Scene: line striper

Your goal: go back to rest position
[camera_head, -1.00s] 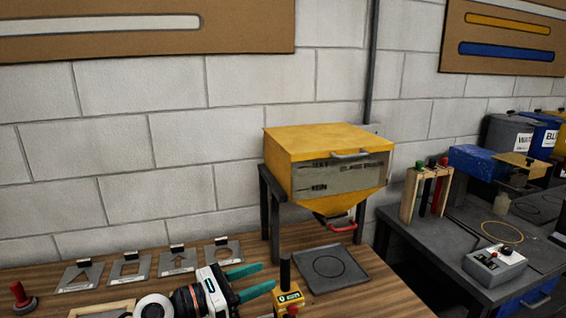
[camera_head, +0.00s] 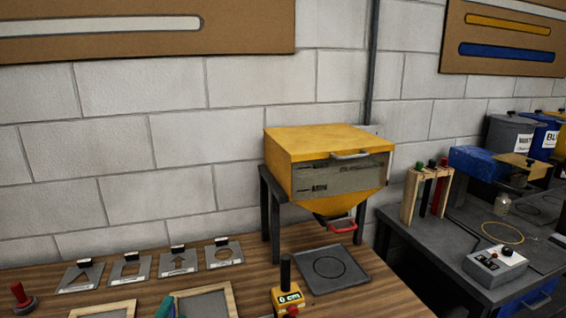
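One of my grippers (camera_head: 166,309) shows only as a teal fingertip at the bottom edge of the head view, in front of a wooden-framed panel. The rest of it is below the picture, so I cannot tell whether it is open or shut, and its arm is hidden. No other gripper shows. The yellow hopper (camera_head: 318,145) with a red handle (camera_head: 342,227) stands on dark legs on the wooden table. A dark square pad with a circle (camera_head: 331,268) lies below it.
Several metal stencil plates (camera_head: 178,262) lie along the back of the table. A yellow block device (camera_head: 288,298) with a black handle stands in front of the pad. Wooden frames (camera_head: 205,300) lie at the front. A grey side bench (camera_head: 440,245) stands at right with a control box (camera_head: 495,264).

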